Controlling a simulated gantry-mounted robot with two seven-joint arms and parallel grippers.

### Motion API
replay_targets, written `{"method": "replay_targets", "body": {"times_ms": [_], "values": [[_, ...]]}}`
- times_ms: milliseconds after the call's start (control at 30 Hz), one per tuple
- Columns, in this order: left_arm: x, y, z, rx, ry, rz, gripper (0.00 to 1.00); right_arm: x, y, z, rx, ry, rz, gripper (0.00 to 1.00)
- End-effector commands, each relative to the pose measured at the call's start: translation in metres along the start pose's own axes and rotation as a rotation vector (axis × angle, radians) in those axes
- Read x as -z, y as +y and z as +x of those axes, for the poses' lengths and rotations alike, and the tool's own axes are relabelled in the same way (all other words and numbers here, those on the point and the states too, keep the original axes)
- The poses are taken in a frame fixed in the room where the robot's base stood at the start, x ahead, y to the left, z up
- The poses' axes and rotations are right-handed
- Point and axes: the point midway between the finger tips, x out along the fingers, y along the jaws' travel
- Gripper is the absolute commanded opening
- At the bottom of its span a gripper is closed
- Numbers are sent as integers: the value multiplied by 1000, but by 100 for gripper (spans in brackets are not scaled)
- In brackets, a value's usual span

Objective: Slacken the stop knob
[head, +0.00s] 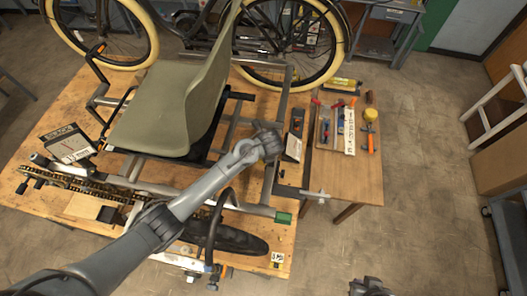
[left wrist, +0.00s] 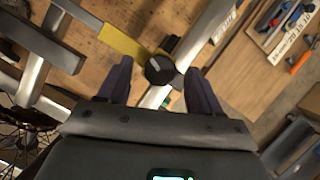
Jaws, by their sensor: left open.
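The stop knob (left wrist: 160,69) is black and round, on a silver frame tube (left wrist: 205,35) in the left wrist view. A yellow piece (left wrist: 122,42) sticks out beside it. My left gripper (left wrist: 160,88) is open, its two dark fingers on either side of the knob's near edge; I cannot tell whether they touch it. In the head view my left gripper (head: 270,142) is over the frame right of the seat, and the knob is hidden there. Part of my right gripper (head: 370,287) shows at the bottom edge, its fingers unclear.
The trike frame with its green seat (head: 165,105) fills the wooden table (head: 85,215). A side table (head: 355,180) holds several tools. Bare floor (head: 425,190) lies to the right.

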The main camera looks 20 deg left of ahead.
Motion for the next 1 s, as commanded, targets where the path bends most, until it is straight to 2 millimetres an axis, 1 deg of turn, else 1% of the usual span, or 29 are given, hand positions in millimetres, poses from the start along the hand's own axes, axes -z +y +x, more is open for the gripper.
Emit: {"method": "replay_targets", "body": {"times_ms": [67,400,433,733,867,1000], "values": [[0,0,0,0,0,0,63,0,0,0,1,0,1,0],[0,0,0,0,0,0,11,0,0,0,0,1,0,0],[0,0,0,0,0,0,9,0,0,0,-1,0,-1,0],[0,-1,0,-15,0,-36,9,0,2,0,-7,-1,-9,0],[0,-1,0,-39,1,-90,9,0,2,0,-7,-1,-9,0],[0,-2,0,-77,0,-181,9,0,2,0,-7,-1,-9,0]]}}
